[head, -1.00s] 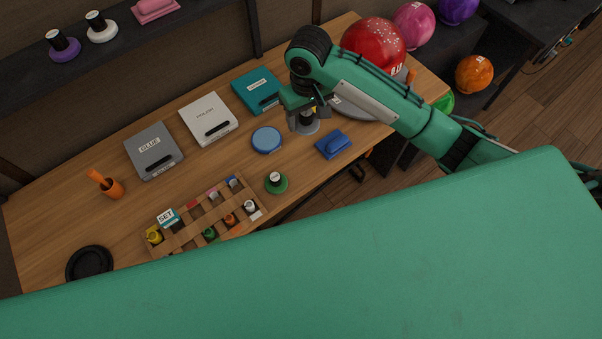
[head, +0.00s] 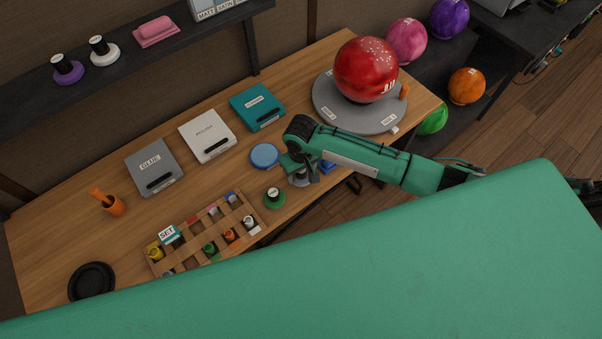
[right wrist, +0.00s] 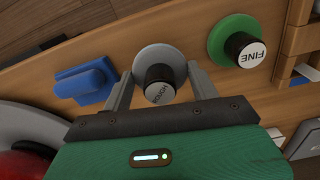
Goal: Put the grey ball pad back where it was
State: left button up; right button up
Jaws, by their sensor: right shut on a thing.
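In the head view the pad (head: 300,181) shows just below my right gripper (head: 297,170), low over the front of the workbench. I cannot tell whether it touches the wood. The green pad (right wrist: 222,40), marked FINE, stands beside it; it also shows in the head view (head: 268,203). My left gripper is not in view.
A blue block (right wrist: 87,84) lies close by on the other side of the grey pad. A blue round tin (head: 265,155) and a wooden rack (head: 192,240) of bottles are near. The wall shelf (head: 150,52) holds purple (head: 68,76) and white (head: 105,59) pads. A red ball (head: 366,70) rests on a grey turntable (head: 345,118).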

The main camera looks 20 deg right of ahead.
jog(key=shift+f, duration=1.25)
jog(key=o, duration=0.9)
jog(key=shift+f, duration=0.1)
notch_tip(320, 180, up, 12)
jog(key=shift+r+b, duration=0.15)
jog(key=shift+b, duration=0.65)
jog(key=shift+s, duration=0.1)
